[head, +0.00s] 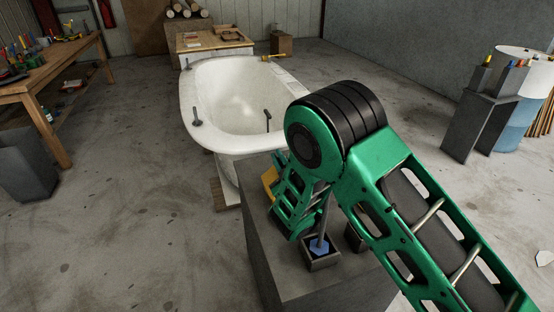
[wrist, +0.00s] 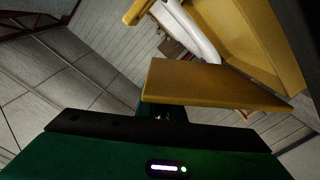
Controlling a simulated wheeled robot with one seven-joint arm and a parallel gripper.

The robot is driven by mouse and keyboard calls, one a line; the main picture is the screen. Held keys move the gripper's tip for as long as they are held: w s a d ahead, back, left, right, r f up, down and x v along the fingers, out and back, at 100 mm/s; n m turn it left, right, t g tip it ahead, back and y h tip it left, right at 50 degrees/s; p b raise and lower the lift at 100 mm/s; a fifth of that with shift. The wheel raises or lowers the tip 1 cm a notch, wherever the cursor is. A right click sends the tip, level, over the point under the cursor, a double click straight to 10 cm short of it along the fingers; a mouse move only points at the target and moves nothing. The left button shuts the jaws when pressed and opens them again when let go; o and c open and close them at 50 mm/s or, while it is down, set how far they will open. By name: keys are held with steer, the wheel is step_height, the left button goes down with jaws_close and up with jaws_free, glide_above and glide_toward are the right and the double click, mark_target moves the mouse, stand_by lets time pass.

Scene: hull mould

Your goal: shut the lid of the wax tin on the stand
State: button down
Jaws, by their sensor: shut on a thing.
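The wax tin is yellow. In the head view only a small part of the tin (head: 269,182) shows on the grey stand (head: 310,285), beside my green arm, which hides the rest. In the wrist view a flat yellow panel, which looks like the lid (wrist: 205,82), crosses the middle, with yellow tin walls (wrist: 268,42) behind it at the upper right. The panel stands at an angle to the walls, so the lid looks open. My gripper (wrist: 163,114) is shut on the near edge of this panel; its fingertips are mostly hidden.
A small open box (head: 320,263) with a blue item and a rod stands on the stand, close to my arm. A white tub-like hull mould (head: 235,142) lies behind. A wooden workbench (head: 45,62) is at the left. Open floor (head: 120,220) lies left of the stand.

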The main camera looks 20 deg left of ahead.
steer(key=shift+s+a+f, duration=0.1)
steer(key=shift+s+f, duration=0.1)
steer(key=c, duration=1.9)
jaws_free()
steer(key=shift+r, duration=0.15)
steer(key=shift+w+r, duration=0.1)
steer(key=shift+r, duration=0.65)
step_height(320, 180, up, 3)
steer(key=shift+f, duration=0.15)
steer(key=s+a+r, duration=0.6)
steer(key=s, duration=0.3)
steer(key=shift+s+r, duration=0.35)
steer(key=shift+s, duration=0.05)
